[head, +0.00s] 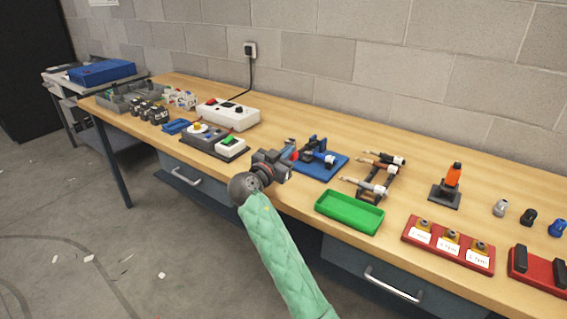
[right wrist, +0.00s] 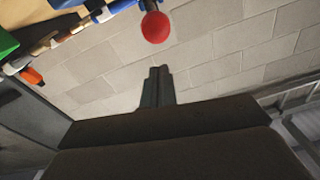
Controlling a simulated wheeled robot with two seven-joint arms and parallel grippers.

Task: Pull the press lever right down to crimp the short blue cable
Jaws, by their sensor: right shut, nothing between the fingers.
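The press (head: 311,147) is dark with blue parts and stands on a blue base (head: 333,167) at mid-bench in the head view. Its lever ends in a red ball knob (right wrist: 155,27), near the top of the right wrist view; in the head view the knob (head: 294,155) is partly hidden by my right gripper. My right gripper (head: 288,163) is shut and empty, close to the knob. In the right wrist view its fingertips (right wrist: 159,72) are together, with the knob beyond them, apart in the picture. I cannot make out the short blue cable for certain. My left gripper is out of view.
A rack of cables (head: 375,178) stands right of the press, behind a green tray (head: 350,212). A red block with labelled pieces (head: 448,247) is further right. The wall runs behind the bench.

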